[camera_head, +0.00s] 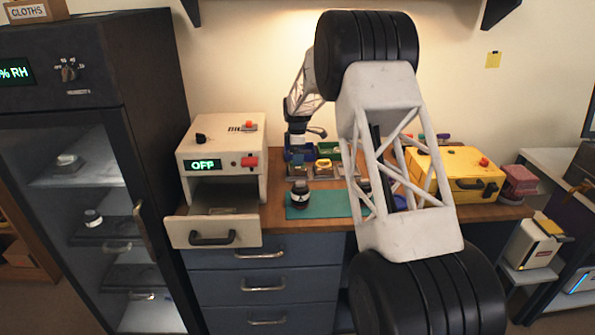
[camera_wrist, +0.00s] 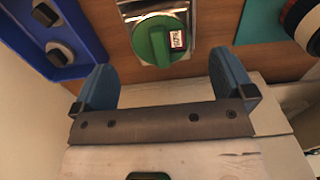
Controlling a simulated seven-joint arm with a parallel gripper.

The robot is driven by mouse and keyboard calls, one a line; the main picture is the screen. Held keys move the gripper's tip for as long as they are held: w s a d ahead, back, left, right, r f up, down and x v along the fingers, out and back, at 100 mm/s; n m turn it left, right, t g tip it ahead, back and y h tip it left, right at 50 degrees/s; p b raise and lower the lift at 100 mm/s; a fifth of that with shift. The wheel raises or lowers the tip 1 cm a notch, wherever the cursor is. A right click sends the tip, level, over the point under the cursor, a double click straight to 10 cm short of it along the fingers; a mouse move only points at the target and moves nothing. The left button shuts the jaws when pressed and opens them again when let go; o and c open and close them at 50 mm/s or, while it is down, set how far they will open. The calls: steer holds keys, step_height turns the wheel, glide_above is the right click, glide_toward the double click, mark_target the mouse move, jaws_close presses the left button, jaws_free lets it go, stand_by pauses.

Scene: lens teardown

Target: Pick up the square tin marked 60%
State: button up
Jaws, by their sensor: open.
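In the wrist view a square metal tin (camera_wrist: 192,14) with a round green knob (camera_wrist: 152,42) on top stands on the wooden bench. The knob bears a small white label, turned and too small to read with certainty. My gripper (camera_wrist: 162,62) is open and empty, its two blue fingers apart, with the tin beyond and between them. In the head view my gripper (camera_head: 299,152) is low over the back of the bench, beside small square tins (camera_head: 322,169). Their marks are unreadable there, and my arm hides part of the bench.
A blue tray (camera_wrist: 83,66) with dark knobbed pieces is left in the wrist view. A teal mat (camera_head: 328,207) carries a dark jar (camera_head: 299,194). A white box (camera_head: 222,138) reading OFF has its drawer (camera_head: 212,231) open. A yellow case (camera_head: 455,168) stands at right.

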steer(key=shift+f, duration=2.6)
steer(key=c, duration=0.9)
steer(key=shift+r, duration=0.1)
steer(key=shift+c, duration=0.2)
steer(key=shift+r, duration=4.95)
steer(key=shift+s+d, duration=0.1)
steer(key=shift+d, duration=0.05)
